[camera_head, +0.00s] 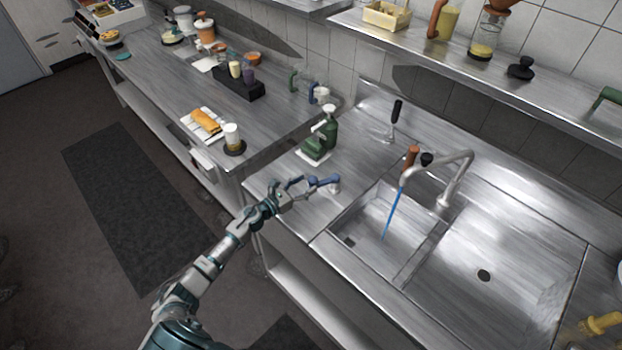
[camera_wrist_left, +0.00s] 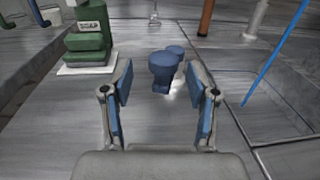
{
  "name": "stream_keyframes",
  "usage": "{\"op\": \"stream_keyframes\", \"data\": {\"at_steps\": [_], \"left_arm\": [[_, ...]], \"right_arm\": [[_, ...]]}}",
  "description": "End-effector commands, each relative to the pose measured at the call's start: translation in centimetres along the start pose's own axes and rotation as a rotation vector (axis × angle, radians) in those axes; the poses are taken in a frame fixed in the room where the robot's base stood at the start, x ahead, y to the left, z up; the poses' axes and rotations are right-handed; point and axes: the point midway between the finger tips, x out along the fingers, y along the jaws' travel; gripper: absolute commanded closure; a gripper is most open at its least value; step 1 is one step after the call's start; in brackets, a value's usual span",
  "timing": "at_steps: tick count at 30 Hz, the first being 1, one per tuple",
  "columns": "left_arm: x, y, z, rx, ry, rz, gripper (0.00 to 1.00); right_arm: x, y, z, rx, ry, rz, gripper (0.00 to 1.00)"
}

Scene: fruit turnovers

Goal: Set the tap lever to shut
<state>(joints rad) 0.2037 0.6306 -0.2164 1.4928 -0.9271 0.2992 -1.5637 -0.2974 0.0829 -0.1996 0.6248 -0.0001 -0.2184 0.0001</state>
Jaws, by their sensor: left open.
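A blue tap lever (camera_head: 326,181) stands on a short metal base on the steel deck left of the sink basin. It also shows in the left wrist view as a blue rounded knob (camera_wrist_left: 162,68), just beyond the fingertips and roughly between them. My left gripper (camera_head: 302,188) is open and empty, with its fingers pointing at the lever; contact cannot be told. The curved faucet (camera_head: 457,165) stands behind the sink. A blue stream of water (camera_head: 392,214) runs from its spout into the left basin (camera_head: 365,240). My right gripper is out of view.
An orange handle (camera_head: 411,156) and a black-handled tool (camera_head: 396,112) stand behind the basin. The deck around the lever is clear. A shelf (camera_head: 450,65) runs along the wall.

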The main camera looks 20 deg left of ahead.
Motion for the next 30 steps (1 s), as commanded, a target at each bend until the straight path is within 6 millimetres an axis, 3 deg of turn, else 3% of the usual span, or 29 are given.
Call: {"op": "stream_keyframes", "data": {"at_steps": [6, 17, 24, 30], "left_arm": [[2.7, 0.0, 0.1, 0.001, -0.001, 0.001, 0.41], [3.2, 0.1, -0.1, -0.001, 0.000, 0.001, 0.41], [3.1, 0.1, -0.1, -0.001, 0.000, 0.001, 1.00], [3.3, -0.1, -0.1, -0.001, 0.000, 0.002, 1.00]], "right_arm": [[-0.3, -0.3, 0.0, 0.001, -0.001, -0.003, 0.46], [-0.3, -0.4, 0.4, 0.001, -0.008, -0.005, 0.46], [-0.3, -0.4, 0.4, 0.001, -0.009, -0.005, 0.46], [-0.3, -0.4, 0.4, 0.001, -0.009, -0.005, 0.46]]}}
